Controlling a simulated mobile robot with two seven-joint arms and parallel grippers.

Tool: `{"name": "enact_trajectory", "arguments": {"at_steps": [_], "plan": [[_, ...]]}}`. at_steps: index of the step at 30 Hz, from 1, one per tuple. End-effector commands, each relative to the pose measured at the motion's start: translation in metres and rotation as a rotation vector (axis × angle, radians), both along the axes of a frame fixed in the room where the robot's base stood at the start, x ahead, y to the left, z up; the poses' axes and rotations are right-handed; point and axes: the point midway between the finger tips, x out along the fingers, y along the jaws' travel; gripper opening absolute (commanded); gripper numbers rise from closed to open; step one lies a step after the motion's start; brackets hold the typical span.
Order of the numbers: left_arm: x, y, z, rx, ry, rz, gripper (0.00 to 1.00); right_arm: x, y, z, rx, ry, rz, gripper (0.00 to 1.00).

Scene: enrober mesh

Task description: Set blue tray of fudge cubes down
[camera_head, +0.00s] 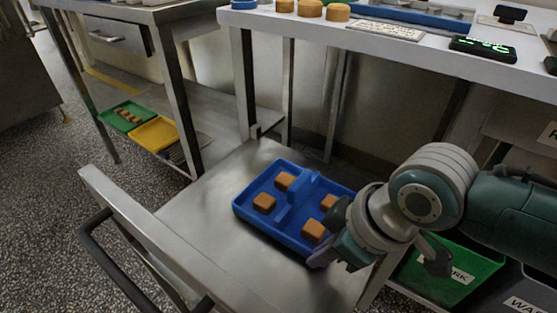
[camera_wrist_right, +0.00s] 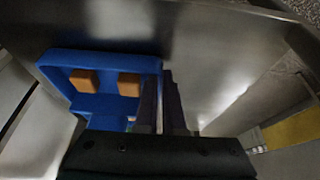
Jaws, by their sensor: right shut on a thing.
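The blue tray (camera_head: 288,216) is over the steel top of a cart (camera_head: 215,232) in the head view. It looks level; I cannot tell for sure whether it touches the top. It holds several brown fudge cubes (camera_head: 264,202), split either side of a raised middle part. My right gripper (camera_head: 326,254) is at the tray's near right edge, shut on its wall, and partly hides that corner. In the right wrist view the fingers (camera_wrist_right: 161,103) close on the wall of the blue tray (camera_wrist_right: 102,57), with two cubes (camera_wrist_right: 85,81) clearly showing. My left gripper is out of view.
A black cart handle (camera_head: 115,255) stands at the left. A white table (camera_head: 400,50) behind carries round brown pieces and a display (camera_head: 483,49). A green bin (camera_head: 452,272) sits below my right arm. Bare steel lies left of and in front of the tray.

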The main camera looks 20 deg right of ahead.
Motion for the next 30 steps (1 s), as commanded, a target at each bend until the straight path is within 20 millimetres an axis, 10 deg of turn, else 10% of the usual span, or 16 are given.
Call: {"name": "enact_trajectory", "arguments": {"at_steps": [10, 18, 30], "plan": [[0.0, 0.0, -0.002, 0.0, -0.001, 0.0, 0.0, 0.001, 0.0, -0.003, 0.002, -0.004, 0.0, 0.0], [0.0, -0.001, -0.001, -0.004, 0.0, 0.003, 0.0, 0.0, 0.0, -0.002, 0.001, -0.001, 0.0, 0.36], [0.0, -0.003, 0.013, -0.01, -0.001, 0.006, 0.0, -0.004, -0.003, 0.018, 0.001, -0.002, 0.0, 0.36]]}}
